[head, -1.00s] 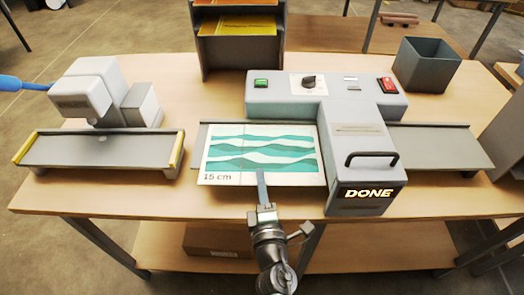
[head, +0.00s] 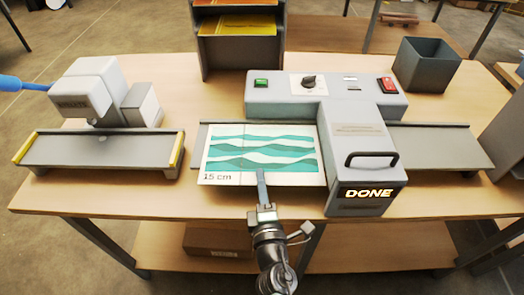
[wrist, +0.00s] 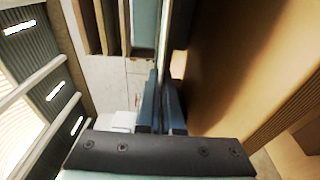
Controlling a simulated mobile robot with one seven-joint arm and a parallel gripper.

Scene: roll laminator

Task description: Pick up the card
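The card (head: 262,152), white with teal wavy bands and "15 cm" printed on it, lies flat over the laminator's left tray (head: 312,128). My gripper (head: 261,178) reaches in from the front, its fingertips at the middle of the card's front edge. In the wrist view, the two fingers (wrist: 160,105) are close together with the thin edge-on card between them. The gripper looks shut on the card. The lower finger is hidden by the upper one in the head view.
The laminator body (head: 352,140), its display lit "DONE", stands right of the card. A grey device with its own tray (head: 100,150) is at left. A shelf rack (head: 240,55) and a dark open bin (head: 427,65) stand behind.

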